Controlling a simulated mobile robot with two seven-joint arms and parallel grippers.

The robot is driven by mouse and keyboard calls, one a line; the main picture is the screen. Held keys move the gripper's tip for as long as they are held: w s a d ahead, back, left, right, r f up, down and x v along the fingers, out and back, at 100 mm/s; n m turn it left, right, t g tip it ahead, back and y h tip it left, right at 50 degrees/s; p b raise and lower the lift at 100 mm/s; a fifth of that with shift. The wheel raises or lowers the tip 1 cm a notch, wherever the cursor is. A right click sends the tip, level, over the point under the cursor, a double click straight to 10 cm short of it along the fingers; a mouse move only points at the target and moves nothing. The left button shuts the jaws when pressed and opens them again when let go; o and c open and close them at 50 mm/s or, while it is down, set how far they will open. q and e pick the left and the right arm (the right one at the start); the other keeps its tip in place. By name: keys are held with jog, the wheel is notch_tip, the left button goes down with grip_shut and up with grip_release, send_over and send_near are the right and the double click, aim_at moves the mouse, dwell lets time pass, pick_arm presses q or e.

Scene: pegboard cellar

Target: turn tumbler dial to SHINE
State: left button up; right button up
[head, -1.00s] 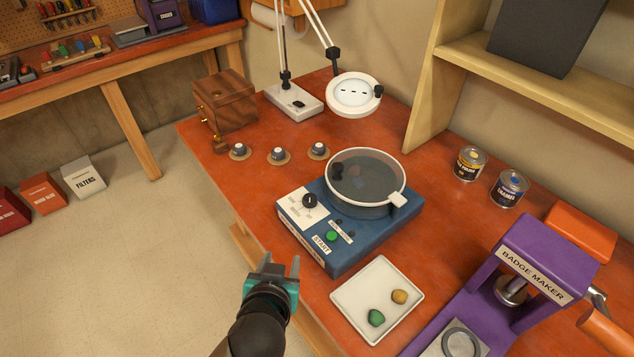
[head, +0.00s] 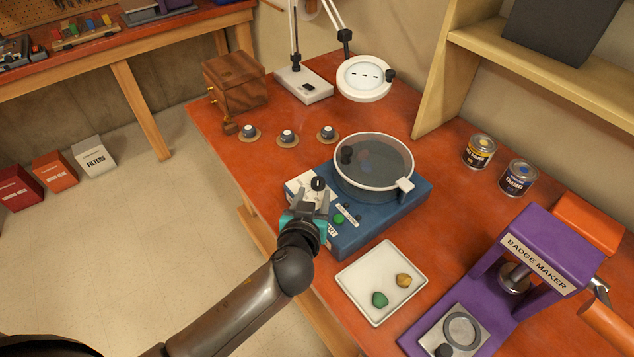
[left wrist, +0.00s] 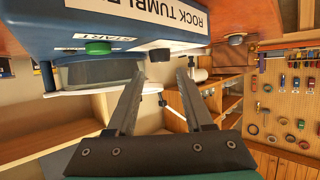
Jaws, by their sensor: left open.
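The blue rock tumbler (head: 365,228) stands on the orange bench with a clear round lid. Its dark dial (head: 317,183) sits on a white panel at its left corner, near the green START button (head: 339,218). The dial's pointer position and words are too small to read. My left gripper (head: 313,197) is open at the dial, with its fingers pointing towards it. In the left wrist view a dark knob (left wrist: 160,54), apparently the dial, lies just past and between the open fingertips (left wrist: 161,73). I cannot tell whether they touch it. My right gripper is not in view.
A white tray (head: 348,284) with a green and a yellow stone lies in front of the tumbler. Three small knobs (head: 287,137) on round bases stand behind it. A purple badge maker (head: 540,255) is at the right. Two paint cans (head: 479,151) stand near the shelf.

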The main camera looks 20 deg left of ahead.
aim_at(318, 181)
pick_arm(q)
jog(key=shift+x, duration=3.05)
jog(key=shift+c, duration=0.4)
grip_shut()
